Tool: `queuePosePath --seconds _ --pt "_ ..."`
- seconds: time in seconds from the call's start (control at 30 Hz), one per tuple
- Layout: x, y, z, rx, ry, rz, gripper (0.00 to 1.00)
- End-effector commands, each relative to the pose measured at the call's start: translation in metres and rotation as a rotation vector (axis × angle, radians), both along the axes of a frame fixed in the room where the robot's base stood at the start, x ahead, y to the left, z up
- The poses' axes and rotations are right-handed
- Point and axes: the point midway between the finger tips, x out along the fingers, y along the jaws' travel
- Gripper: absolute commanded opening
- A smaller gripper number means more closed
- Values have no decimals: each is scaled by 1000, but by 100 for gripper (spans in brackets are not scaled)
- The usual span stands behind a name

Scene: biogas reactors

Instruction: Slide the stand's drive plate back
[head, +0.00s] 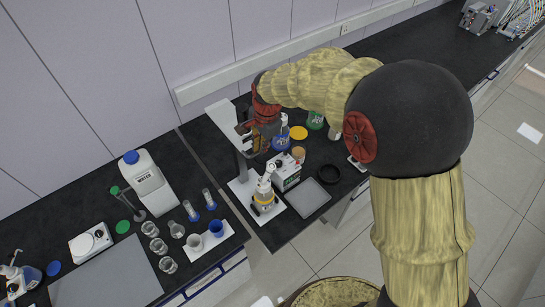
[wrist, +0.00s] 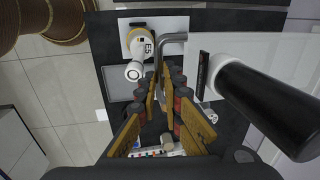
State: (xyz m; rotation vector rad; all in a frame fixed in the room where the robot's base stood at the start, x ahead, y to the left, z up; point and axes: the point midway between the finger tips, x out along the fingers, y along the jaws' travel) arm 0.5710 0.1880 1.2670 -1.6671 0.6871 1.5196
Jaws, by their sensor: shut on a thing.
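The stand's white drive plate (head: 219,110) sits at the top of the stand, above a white base with a reactor bottle (head: 264,196). In the wrist view the drive plate (wrist: 245,46) fills the right side, with a black cylinder (wrist: 262,100) standing out from it. A bent grey metal handle (wrist: 172,37) reaches from the plate's left edge down between my fingers. My gripper (wrist: 162,85) is shut on this handle. In the head view my gripper (head: 256,144) is beside the plate, and my wrist hides part of it. The bottle, labelled E5 (wrist: 141,46), is left of the handle.
A white boxed device (head: 287,174), grey tray (head: 308,197), black ring (head: 329,174) and blue bottle (head: 281,134) crowd the bench to the right. Glass beakers (head: 158,246) and a water canister (head: 146,182) stand on the left bench. The wall is close behind.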

Motion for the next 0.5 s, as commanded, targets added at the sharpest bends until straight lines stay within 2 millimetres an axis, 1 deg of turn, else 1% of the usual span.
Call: queuePosePath --seconds 0.03,0.1,0.2,0.3,0.5 --pt "11 7 2 2 -7 1 0" --pt "20 13 2 2 -7 1 0" --pt "28 19 2 2 -6 1 0" --pt "32 21 2 2 -6 1 0" --pt "32 21 2 2 -6 1 0"
